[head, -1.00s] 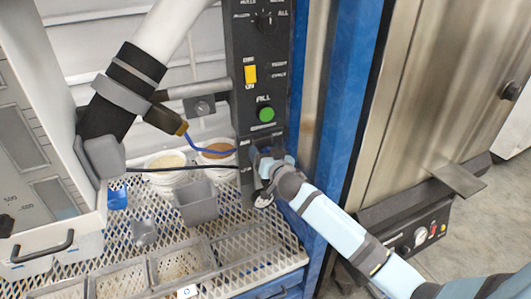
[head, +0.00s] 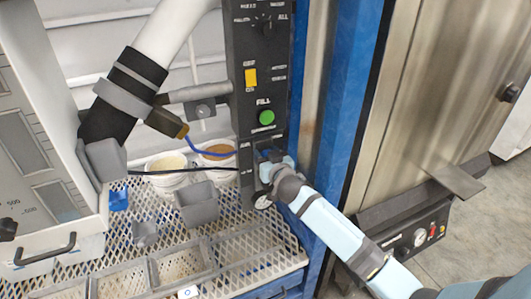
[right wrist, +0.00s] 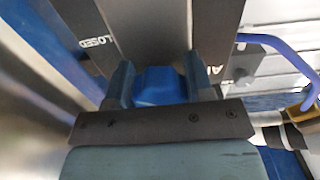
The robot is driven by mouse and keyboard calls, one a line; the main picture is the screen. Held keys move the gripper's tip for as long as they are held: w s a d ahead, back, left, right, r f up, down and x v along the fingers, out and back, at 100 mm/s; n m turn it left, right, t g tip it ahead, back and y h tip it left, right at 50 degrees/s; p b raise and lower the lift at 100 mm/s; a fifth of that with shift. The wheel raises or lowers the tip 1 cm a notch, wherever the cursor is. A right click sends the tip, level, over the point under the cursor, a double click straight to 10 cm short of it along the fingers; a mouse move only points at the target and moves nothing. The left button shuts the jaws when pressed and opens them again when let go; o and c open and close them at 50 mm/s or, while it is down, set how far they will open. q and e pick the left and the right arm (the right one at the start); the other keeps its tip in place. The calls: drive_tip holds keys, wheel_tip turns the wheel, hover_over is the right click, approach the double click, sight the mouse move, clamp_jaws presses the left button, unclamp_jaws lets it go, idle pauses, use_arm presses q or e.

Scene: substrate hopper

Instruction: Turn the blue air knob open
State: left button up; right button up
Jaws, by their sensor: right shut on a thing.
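The blue air knob (right wrist: 160,86) shows in the right wrist view between the two fingers of my right gripper (right wrist: 161,88). The gripper is shut on it, one finger on each side. The word "CLOSED" is on the panel to the left of the knob, and part of "AIR" is to the right. In the head view my right gripper (head: 266,158) is at the lower part of the black control panel (head: 247,110), below the green fill button (head: 266,117). There the gripper mostly hides the knob. My left gripper is not in view.
A yellow switch (head: 251,77) is higher on the panel, and a round gauge (head: 263,201) sits just under my right gripper. A blue hose (head: 205,150) runs to the panel from the left. A blue post (head: 338,110) stands close on the right.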

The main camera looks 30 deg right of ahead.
use_arm(q)
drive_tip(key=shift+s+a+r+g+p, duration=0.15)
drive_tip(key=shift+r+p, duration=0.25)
drive_tip(key=shift+p, duration=0.75)
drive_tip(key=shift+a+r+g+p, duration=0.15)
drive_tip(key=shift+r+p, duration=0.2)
drive_tip(key=shift+p, duration=0.8)
use_arm(e)
drive_tip(key=shift+n, duration=7.8)
drive_tip(key=o, duration=0.9)
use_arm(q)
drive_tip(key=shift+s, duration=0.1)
use_arm(e)
drive_tip(key=shift+o, duration=0.2)
drive_tip(key=shift+s, duration=0.1)
